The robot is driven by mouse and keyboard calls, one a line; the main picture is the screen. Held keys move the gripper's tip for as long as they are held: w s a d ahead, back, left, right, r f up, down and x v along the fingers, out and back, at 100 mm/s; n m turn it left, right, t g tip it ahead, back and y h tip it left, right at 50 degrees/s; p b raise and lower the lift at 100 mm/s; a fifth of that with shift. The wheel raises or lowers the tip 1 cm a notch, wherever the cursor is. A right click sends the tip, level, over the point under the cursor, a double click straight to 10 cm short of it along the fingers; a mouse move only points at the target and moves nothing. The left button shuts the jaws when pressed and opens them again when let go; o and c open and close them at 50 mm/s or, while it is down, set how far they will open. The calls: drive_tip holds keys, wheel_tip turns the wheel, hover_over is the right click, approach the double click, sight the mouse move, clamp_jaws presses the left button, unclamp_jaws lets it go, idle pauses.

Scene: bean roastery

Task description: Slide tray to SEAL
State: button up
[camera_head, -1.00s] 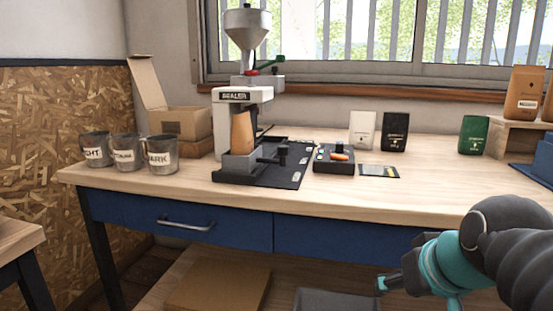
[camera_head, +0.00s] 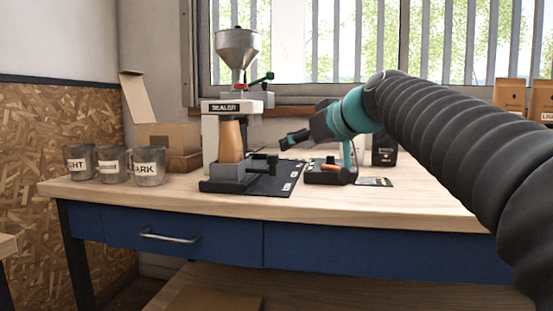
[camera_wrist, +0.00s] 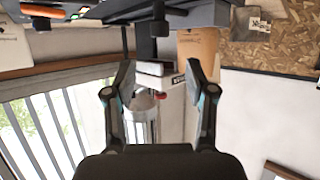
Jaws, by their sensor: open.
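The tray (camera_head: 228,174) is a small grey carriage on a black base plate (camera_head: 285,181). It holds an upright tan bag (camera_head: 231,142) and sits at the left end of the plate, in front of the machine labelled SEALER (camera_head: 224,107). A dark handle (camera_head: 272,160) sticks out at its right. White labels on the plate are too small to read. My gripper (camera_head: 287,141) is above and slightly right of the handle, apart from it. In the wrist view my gripper (camera_wrist: 158,78) is open with nothing between its fingers; the sealer's label shows beyond them.
A silver hopper (camera_head: 237,48) stands behind the sealer. A control box (camera_head: 325,177) with an orange part lies under my arm, right of the plate. Several metal cups (camera_head: 148,167) and an open cardboard box (camera_head: 166,137) stand left. The front right tabletop is clear.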

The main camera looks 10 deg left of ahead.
sight(272, 156)
drive_tip(key=x, duration=1.1)
drive_tip(key=shift+w+a+f+p, duration=0.15)
drive_tip(key=shift+a+f+p, duration=0.05)
drive_tip(key=shift+p, duration=0.1)
clamp_jaws()
